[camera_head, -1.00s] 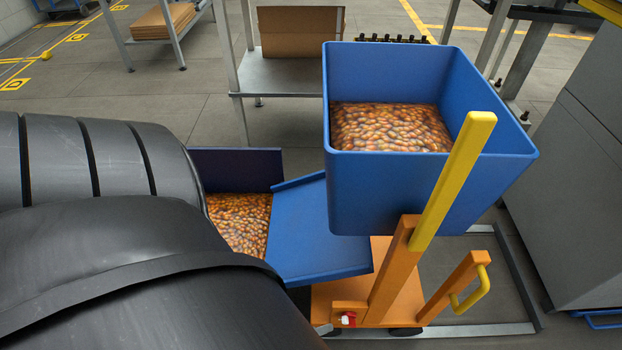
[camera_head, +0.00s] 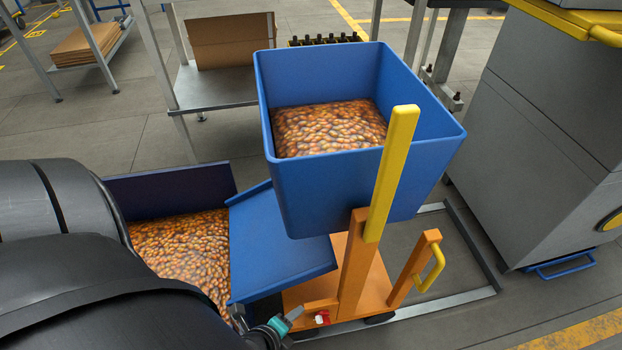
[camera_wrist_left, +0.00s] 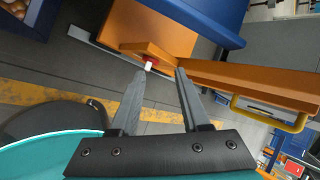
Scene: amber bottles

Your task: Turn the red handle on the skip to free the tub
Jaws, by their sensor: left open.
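The blue tub (camera_head: 340,190) is full of orange-brown contents and sits raised on the orange skip frame (camera_head: 354,280). The small red handle (camera_head: 322,317), with a white part, is low on the frame's near side. My left gripper (camera_head: 290,318) is just left of the handle in the head view, seen small behind my black arm. In the left wrist view my left gripper (camera_wrist_left: 158,88) is open, with the red handle (camera_wrist_left: 150,61) beyond and between its fingertips, apparently not touched. My right gripper does not show.
A blue chute (camera_head: 275,245) leads from under the tub to a lower bin of orange contents (camera_head: 185,250). A yellow post (camera_head: 392,170) and a yellow grab bar (camera_head: 430,268) rise from the skip. A grey cabinet (camera_head: 550,140) stands at right.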

